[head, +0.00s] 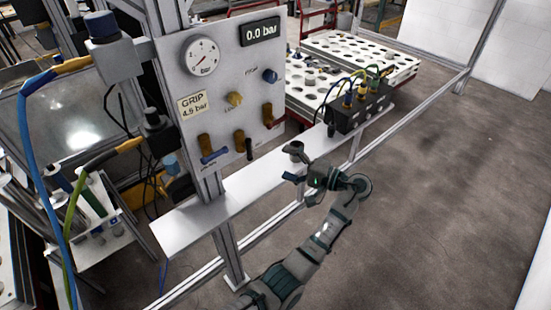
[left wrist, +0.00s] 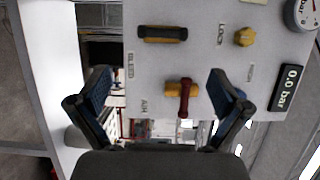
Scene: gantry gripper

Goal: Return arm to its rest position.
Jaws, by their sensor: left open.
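My left gripper (head: 291,164) is open and empty in the head view, in front of the shelf and below and right of the panel. Its forearm comes up from the bottom edge. In the left wrist view my left gripper (left wrist: 160,90) has its two dark fingers spread wide. The grey control panel (head: 240,92) stands beyond, and it also fills the upper middle of the wrist view (left wrist: 205,55). A valve with a red handle (left wrist: 185,98) shows between the fingers, apart from them. My right gripper is in neither view.
The panel carries a round gauge (head: 202,56), a display reading 0.0 bar (head: 260,32) and several valves. A narrow shelf (head: 235,200) runs below it, with a black connector block (head: 360,108) at its far end. Open floor (head: 440,200) lies to the right.

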